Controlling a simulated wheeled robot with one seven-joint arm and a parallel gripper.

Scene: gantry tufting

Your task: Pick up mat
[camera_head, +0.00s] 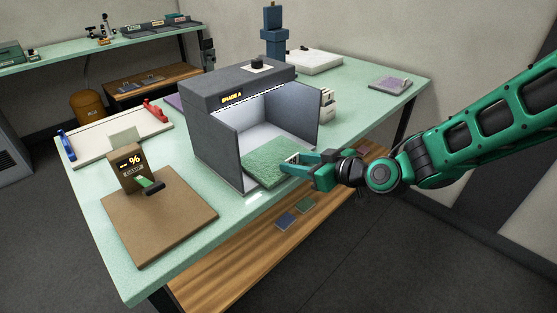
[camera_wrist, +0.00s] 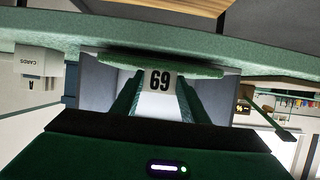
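The green textured mat (camera_head: 274,162) lies on the floor of the grey light booth (camera_head: 215,110), at its open front. In the wrist view the mat (camera_wrist: 120,60) shows as a thin green edge crossing beyond the fingers. My gripper (camera_head: 296,164) is at the mat's right front edge. In the wrist view my gripper (camera_wrist: 159,85) has its fingers apart, with a white tag marked 69 (camera_wrist: 160,80) between them. I cannot tell whether the fingers touch the mat.
The booth's side walls stand close around the mat. A brown board (camera_head: 160,222) with a box marked % (camera_head: 130,168) is at left. A white tray (camera_head: 315,62) and small mat (camera_head: 390,86) are farther back. A wooden shelf (camera_head: 235,265) is below the tabletop.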

